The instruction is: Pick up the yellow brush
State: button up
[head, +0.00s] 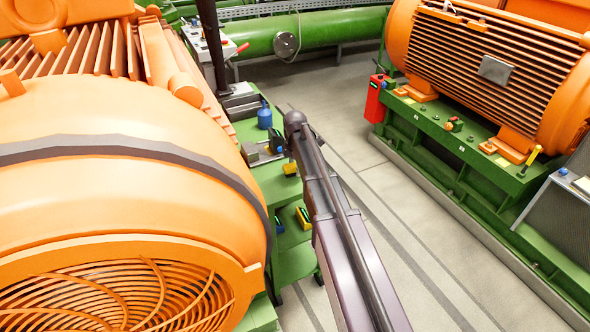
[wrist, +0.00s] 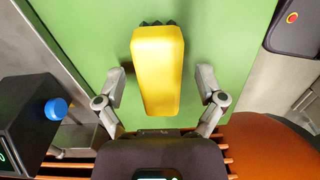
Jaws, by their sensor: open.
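The yellow brush (wrist: 158,72) lies on a green surface in the middle of the wrist view, with dark bristles showing at its top end. My gripper (wrist: 161,80) is open, with one finger to the left of the brush and one to the right. A gap of green shows on both sides, and neither finger appears to touch it. In the head view my arm reaches over the green bench. Two small yellow things lie there, an upper one (head: 290,168) and a lower one (head: 303,217); I cannot tell for sure which is the brush.
A dark box with a blue knob (wrist: 56,108) stands left of the brush. A grey box with a red button (wrist: 291,18) is at the upper right. A blue bottle (head: 264,115) stands on the bench (head: 268,182). A large orange motor (head: 120,195) borders the bench on the left.

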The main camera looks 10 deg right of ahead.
jog(key=shift+f, duration=0.25)
dwell(0.5)
grip_shut()
